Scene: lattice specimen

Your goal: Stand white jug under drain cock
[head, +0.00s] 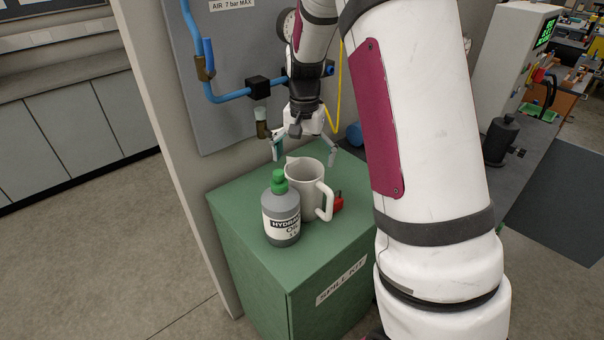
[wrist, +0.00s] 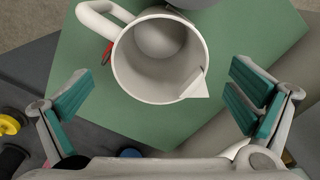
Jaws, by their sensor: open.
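The white jug (head: 303,187) stands upright on the green spill kit cabinet (head: 345,238), its handle to the right in the head view. In the wrist view the jug (wrist: 125,75) is seen from above, empty, with its spout toward the lower right. My gripper (head: 305,150) is open above and behind the jug; in the wrist view its teal-padded fingers (wrist: 165,110) are spread wide on either side with nothing between the pads. The drain cock (head: 262,126) is a brass fitting on the wall panel, just left of my gripper and above the cabinet's back left part.
A grey hydraulic oil bottle (head: 281,215) with a green cap stands in front of the jug, close to it. A small red object (head: 338,203) lies behind the jug's handle. Blue pipes (head: 230,97) run along the panel. The cabinet top's front right is clear.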

